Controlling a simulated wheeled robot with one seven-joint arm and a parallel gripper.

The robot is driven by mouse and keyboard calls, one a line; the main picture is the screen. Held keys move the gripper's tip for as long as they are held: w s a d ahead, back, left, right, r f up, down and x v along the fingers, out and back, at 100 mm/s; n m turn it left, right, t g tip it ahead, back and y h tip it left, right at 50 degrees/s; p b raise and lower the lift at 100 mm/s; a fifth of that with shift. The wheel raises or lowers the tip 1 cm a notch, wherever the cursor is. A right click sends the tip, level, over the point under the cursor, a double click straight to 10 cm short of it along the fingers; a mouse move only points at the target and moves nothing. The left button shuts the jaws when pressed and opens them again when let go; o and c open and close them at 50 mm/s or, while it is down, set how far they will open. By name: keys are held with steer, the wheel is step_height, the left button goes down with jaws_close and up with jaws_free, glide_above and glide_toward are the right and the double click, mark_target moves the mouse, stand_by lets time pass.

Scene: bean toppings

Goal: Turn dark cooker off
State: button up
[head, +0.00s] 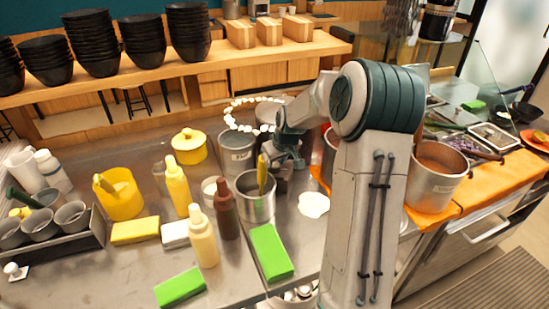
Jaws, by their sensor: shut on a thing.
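My gripper (285,163) reaches down over the steel counter just behind a metal pot (257,209). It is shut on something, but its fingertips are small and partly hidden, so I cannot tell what. A yellow-handled utensil (262,174) stands in the pot, right beside the gripper's left side. A dark grey shape (282,182) shows under the gripper; I cannot tell whether it is the dark cooker. No cooker switch is clear in view. A black cylinder with a silver band (438,22) stands at the top right.
A grey canister (237,153) stands behind the pot. Squeeze bottles (202,238), a green block (271,252) and a yellow pot (118,195) crowd the counter. A large metal pot (436,176) stands right of my arm. Black bowl stacks (90,45) line the back shelf.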

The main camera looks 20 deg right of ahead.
steer(key=shift+n+y+p, duration=0.4)
steer(key=shift+n+y, duration=0.1)
steer(key=shift+n, duration=0.7)
steer(key=o, duration=0.7)
steer(key=v, duration=0.9)
steer(key=b+v, duration=0.1)
steer(key=v, duration=0.3)
steer(key=shift+w+d+r, duration=0.1)
steer(key=shift+w+r, duration=0.05)
steer(key=shift+r, duration=0.3)
